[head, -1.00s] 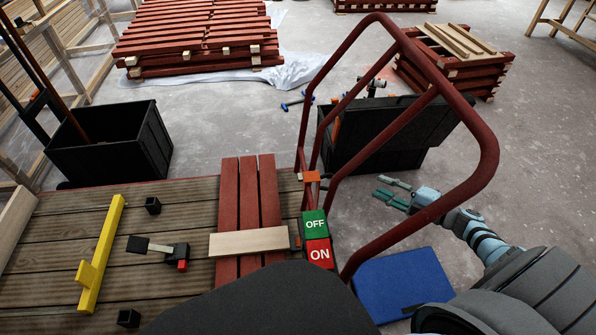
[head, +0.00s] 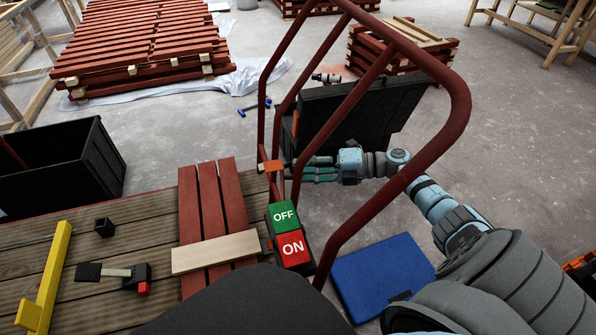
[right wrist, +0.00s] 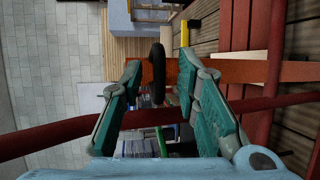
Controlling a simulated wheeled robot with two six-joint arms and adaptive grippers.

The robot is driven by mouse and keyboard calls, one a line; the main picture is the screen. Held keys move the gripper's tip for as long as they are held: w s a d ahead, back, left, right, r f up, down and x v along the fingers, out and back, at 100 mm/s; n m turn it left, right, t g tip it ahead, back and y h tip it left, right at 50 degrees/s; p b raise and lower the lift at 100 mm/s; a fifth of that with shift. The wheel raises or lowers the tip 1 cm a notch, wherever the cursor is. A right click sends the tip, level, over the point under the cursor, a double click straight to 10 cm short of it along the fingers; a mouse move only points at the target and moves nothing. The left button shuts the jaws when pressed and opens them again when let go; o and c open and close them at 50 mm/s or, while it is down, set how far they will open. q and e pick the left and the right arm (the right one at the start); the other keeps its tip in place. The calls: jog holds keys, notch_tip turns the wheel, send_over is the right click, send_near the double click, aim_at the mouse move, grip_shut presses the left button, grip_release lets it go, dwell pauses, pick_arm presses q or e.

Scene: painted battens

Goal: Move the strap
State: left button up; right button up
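In the right wrist view a black loop (right wrist: 158,75), which looks like the strap, hangs against an orange bar (right wrist: 245,71). My right gripper (right wrist: 160,80) is open, with the loop showing between its fingertips; I cannot tell whether they touch it. In the head view the orange bar (head: 271,166) sits at the red rail, beside the far end of the red battens, and the loop cannot be made out. My right gripper (head: 296,170) comes in there from the right. A green OFF block (head: 284,216) and a red ON block (head: 293,249) stand nearer. My left gripper is out of view.
A curved red tube rail (head: 452,90) arches over my right arm. A black crate (head: 355,108) stands behind the gripper. Red battens (head: 212,208) with a pale board (head: 215,252) across them lie on the wooden deck (head: 60,290). A blue mat (head: 380,275) lies on the floor.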

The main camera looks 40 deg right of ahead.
aim_at(283, 171)
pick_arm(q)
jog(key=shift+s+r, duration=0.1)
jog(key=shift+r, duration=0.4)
pick_arm(e)
jog(key=shift+x, duration=0.95)
jog(key=shift+s, duration=0.1)
grip_shut()
jog(key=shift+a, duration=0.1)
jog(key=a+p, duration=0.2)
jog(key=p, duration=0.1)
jog(key=w+a+r+p, duration=0.1)
jog(key=p, duration=0.1)
jog(key=shift+w+a+g+h, duration=0.1)
jog(key=shift+a+g+h, duration=0.2)
jog(key=shift+g+h, duration=0.1)
jog(key=shift+f, duration=0.15)
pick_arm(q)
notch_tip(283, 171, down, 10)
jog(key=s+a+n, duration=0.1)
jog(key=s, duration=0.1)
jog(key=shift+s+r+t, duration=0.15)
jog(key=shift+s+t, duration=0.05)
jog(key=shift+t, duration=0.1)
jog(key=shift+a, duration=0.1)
